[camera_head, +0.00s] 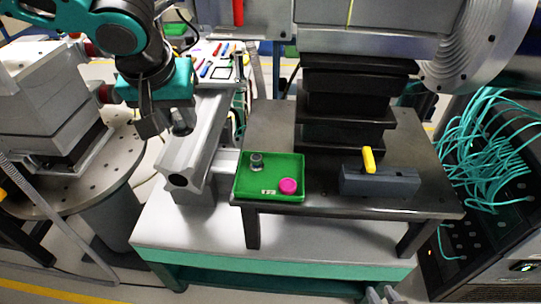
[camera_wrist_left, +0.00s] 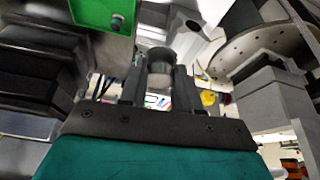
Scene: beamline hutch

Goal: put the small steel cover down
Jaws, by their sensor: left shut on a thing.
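My left gripper (camera_head: 172,124) is shut on the small steel cover (camera_head: 181,121), a short grey cylinder. It is held in the air above the left end of a grey rail, left of the green tray (camera_head: 240,190). In the left wrist view the cover (camera_wrist_left: 160,62) sits between the two dark fingers of the gripper (camera_wrist_left: 158,82). The fingers hide its sides.
The tray stands on a dark raised table (camera_head: 330,202) and holds a grey cylindrical part (camera_head: 256,161) and a magenta disc (camera_head: 288,186). A dark block (camera_head: 385,182) with a yellow piece (camera_head: 368,160) stands right of it. The white bench (camera_head: 180,232) has free room in front.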

